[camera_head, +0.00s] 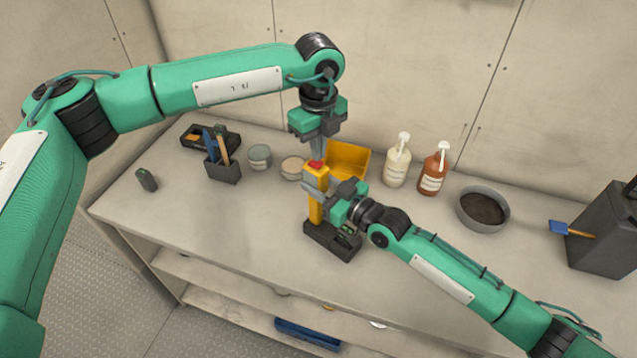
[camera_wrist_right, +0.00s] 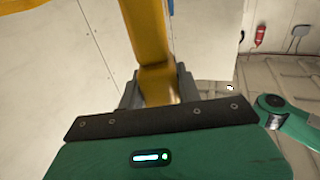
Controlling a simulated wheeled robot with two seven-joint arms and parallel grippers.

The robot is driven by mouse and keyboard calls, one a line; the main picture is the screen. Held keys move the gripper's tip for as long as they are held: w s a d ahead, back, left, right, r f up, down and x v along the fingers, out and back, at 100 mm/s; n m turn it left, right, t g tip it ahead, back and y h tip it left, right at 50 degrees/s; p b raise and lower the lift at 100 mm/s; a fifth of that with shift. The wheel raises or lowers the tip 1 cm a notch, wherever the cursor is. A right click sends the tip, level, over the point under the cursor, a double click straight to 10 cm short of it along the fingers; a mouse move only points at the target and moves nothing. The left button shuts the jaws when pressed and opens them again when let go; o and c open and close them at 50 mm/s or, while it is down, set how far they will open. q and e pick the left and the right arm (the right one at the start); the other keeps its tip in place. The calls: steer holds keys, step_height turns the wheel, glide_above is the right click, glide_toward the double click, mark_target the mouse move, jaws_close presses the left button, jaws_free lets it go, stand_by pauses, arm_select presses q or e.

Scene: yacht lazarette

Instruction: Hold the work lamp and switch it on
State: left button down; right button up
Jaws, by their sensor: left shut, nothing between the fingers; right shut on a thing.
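The work lamp (camera_head: 316,211) is yellow and upright, with a red button (camera_head: 316,164) on top, and it stands at a dark base or holder (camera_head: 330,241) on the bench. My right gripper (camera_head: 318,192) is shut on the lamp's upper body from the right. In the right wrist view the yellow lamp (camera_wrist_right: 150,45) rises between the fingers. My left gripper (camera_head: 317,155) is shut and empty, pointing down right above the red button. I cannot tell whether its tips touch the button. Whether the lamp is lit is not visible.
Behind the lamp is a yellow bin (camera_head: 347,160). To its left are tins (camera_head: 259,156) and a dark tool holder (camera_head: 223,171); to its right, two pump bottles (camera_head: 397,165) and a grey bowl (camera_head: 483,208). The bench (camera_head: 240,220) is clear at front left.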

arm_select(q)
steer(key=shift+f, duration=0.95)
stand_by(0.7)
steer(key=shift+r, duration=3.5)
step_height(320, 180, up, 7)
steer(key=n, duration=0.2)
glide_above(318, 164)
steer(key=a, duration=0.1)
steer(key=shift+w+r, duration=0.2)
steer(key=shift+w, duration=0.25)
steer(key=shift+f, duration=0.15)
step_height(318, 164, down, 14)
steer(key=shift+r, duration=0.1)
